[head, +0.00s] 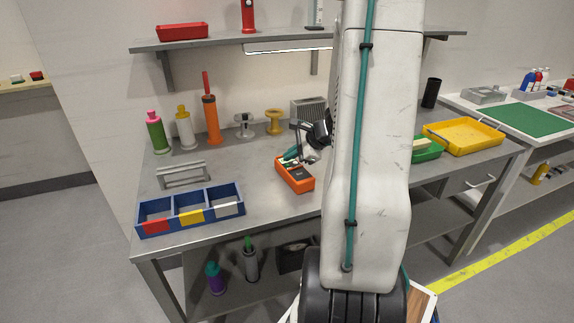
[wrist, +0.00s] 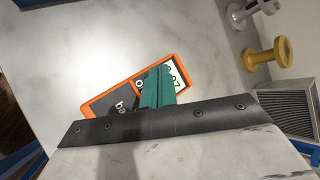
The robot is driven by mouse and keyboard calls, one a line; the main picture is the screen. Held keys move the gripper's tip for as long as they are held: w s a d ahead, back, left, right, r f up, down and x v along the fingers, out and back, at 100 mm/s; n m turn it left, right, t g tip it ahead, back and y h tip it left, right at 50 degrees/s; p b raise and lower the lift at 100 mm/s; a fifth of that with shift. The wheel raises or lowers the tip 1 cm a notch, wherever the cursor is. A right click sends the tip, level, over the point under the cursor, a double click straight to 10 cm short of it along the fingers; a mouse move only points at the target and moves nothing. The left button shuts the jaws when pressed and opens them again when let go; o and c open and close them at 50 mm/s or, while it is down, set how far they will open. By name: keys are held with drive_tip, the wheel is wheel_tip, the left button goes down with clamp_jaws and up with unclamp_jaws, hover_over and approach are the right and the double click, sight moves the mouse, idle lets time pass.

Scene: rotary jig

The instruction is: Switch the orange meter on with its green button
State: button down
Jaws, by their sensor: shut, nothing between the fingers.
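The orange meter (head: 297,178) lies on the grey bench in the head view, with a dark face and an orange rim. In the wrist view the meter (wrist: 124,101) lies just beyond my fingers, with a pale display showing dark digits. My gripper (head: 290,156) is over the meter's far end. Its green fingers show in the wrist view (wrist: 159,72), shut with nothing between them, and cover part of the face and display. I cannot tell whether the fingertips touch the meter. The green button cannot be made out; the fingers may hide it.
A blue bin (head: 190,222) with compartments and a grey rack (head: 183,174) are at the left. Bottles and spools (head: 274,122) stand along the back. A green tray (head: 427,155) and yellow tray (head: 463,151) are at the right. Bare bench lies around the meter.

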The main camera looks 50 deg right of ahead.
sight(291, 166)
drive_tip(key=shift+r, duration=3)
